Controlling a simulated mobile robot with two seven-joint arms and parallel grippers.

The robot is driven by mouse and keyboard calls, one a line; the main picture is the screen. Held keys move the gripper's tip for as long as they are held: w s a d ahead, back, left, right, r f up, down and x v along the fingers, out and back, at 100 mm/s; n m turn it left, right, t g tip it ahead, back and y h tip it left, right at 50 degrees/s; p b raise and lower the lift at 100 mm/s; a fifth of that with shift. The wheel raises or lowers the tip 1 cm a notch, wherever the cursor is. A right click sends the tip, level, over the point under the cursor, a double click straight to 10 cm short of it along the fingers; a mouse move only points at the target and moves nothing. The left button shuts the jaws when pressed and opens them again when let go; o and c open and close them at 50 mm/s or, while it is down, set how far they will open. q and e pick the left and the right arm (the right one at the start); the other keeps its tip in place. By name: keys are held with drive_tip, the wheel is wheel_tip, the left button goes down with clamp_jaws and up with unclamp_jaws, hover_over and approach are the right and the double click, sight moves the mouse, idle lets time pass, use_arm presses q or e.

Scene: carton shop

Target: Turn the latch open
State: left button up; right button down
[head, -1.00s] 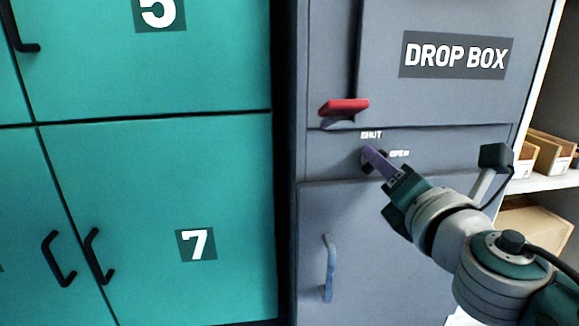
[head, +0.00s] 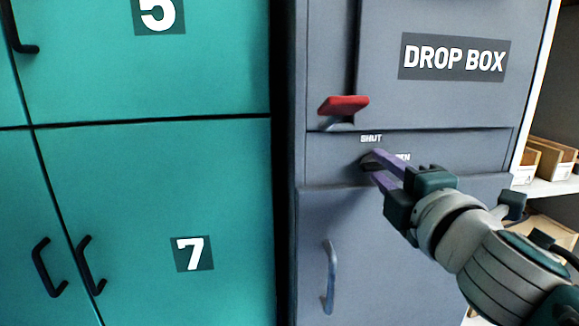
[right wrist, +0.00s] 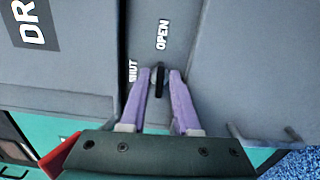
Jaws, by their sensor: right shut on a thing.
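The latch (right wrist: 160,84) is a small black bar on a round base on the front of the grey drop box (head: 335,155). In the right wrist view its bar lies in line with the word OPEN and across from the word SHUT. My right gripper (head: 372,166) has its purple fingers shut on the latch, one finger above it and one below. In the right wrist view the fingertips (right wrist: 159,76) press on its two sides. In the head view the fingers mostly hide the latch and partly cover OPEN. My left gripper is not in view.
A red handle (head: 343,106) sticks out just above and left of the latch. A grey-blue door handle (head: 328,277) is below left. Teal lockers (head: 150,220) with black handles stand to the left. Shelves with cartons (head: 550,160) are at the right.

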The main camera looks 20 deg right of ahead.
drive_tip(key=shift+m, duration=0.3)
idle(0.4)
drive_tip(key=c, duration=0.9)
unclamp_jaws()
drive_tip(key=shift+s+a, duration=0.1)
drive_tip(key=shift+s, duration=0.2)
drive_tip(key=v, duration=0.9)
drive_tip(key=shift+s+a+p, duration=0.1)
drive_tip(key=shift+s+p, duration=0.05)
drive_tip(key=shift+p, duration=0.2)
